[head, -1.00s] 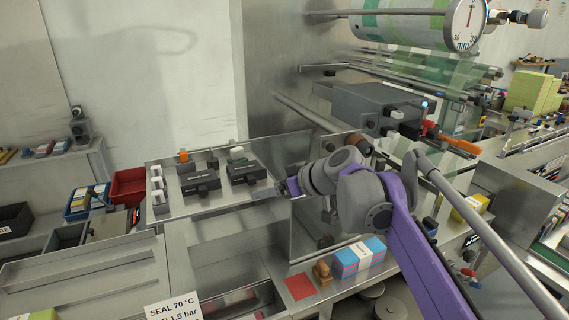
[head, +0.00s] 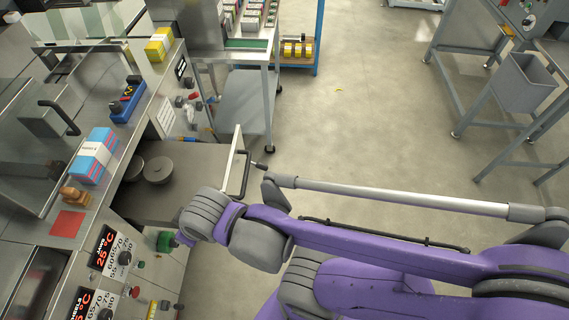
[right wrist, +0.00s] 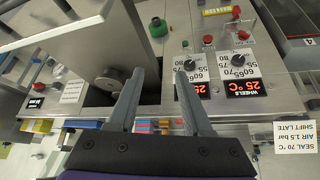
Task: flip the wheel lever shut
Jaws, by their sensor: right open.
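I cannot make out a part that is clearly the wheel lever. Two round grey wheels (head: 158,169) sit in an open, recessed bay of the steel machine; a grey disc (right wrist: 111,80) also shows in the right wrist view. My right gripper (right wrist: 160,76) is open and empty, its fingers spread above the machine front near the WHEELS display (right wrist: 189,101). In the head view my right arm comes in from the right and hides the fingers. A green knob (head: 166,241) stands close to the arm's end; it also shows in the right wrist view (right wrist: 158,28). My left gripper is not in view.
An open panel with a black bar handle (head: 245,174) sticks out beside the bay. A blue-and-pink pack (head: 95,155), a wooden stamp (head: 75,194) and a red pad (head: 67,224) lie on the worktop.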

